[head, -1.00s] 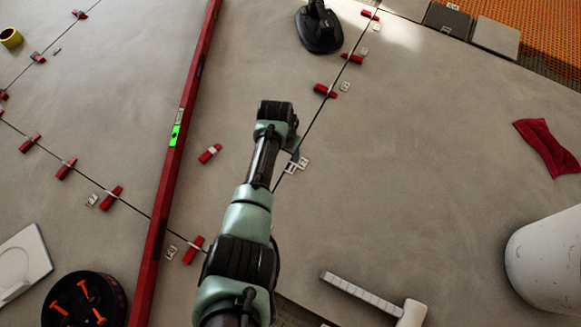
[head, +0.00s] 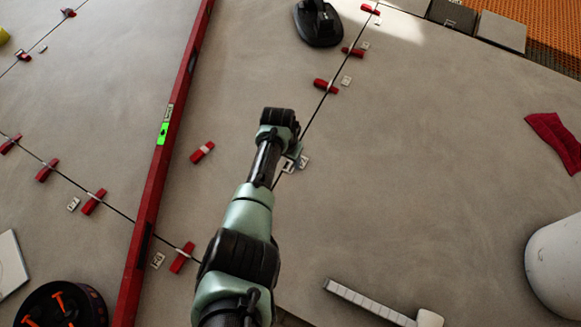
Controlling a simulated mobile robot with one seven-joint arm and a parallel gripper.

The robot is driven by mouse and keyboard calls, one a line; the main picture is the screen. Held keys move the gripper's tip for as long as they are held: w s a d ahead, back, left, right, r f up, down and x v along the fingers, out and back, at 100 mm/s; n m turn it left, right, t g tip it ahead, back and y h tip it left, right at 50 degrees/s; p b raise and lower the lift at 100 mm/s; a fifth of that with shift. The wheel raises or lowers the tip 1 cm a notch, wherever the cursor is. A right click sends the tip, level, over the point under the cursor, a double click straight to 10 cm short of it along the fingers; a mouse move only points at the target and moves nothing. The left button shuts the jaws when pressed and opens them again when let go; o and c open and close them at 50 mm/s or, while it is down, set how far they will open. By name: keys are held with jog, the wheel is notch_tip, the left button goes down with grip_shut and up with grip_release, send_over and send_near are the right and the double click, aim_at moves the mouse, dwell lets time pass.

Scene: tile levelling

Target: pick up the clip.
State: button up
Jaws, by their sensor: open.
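A small pale clip (head: 289,167) stands at the tile joint in the middle of the head view, partly hidden by my gripper. My gripper (head: 292,154) points down at the end of my dark and green arm, right above or beside the clip. Its fingers are mostly hidden by the wrist, so I cannot tell whether they touch the clip. The gripper is open. A white marked tag (head: 304,162) lies just right of it.
A long red level (head: 150,190) lies left of my arm. A loose red wedge (head: 202,152) lies between them. Other wedges (head: 326,86) sit along the joints.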

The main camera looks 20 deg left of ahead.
aim_at(291, 167)
jog(key=f+b, duration=0.4)
jog(key=shift+w+d+f, duration=0.25)
jog(key=shift+w+d, duration=0.1)
jog(key=shift+w, duration=0.05)
jog(key=shift+r, duration=0.1)
grip_shut()
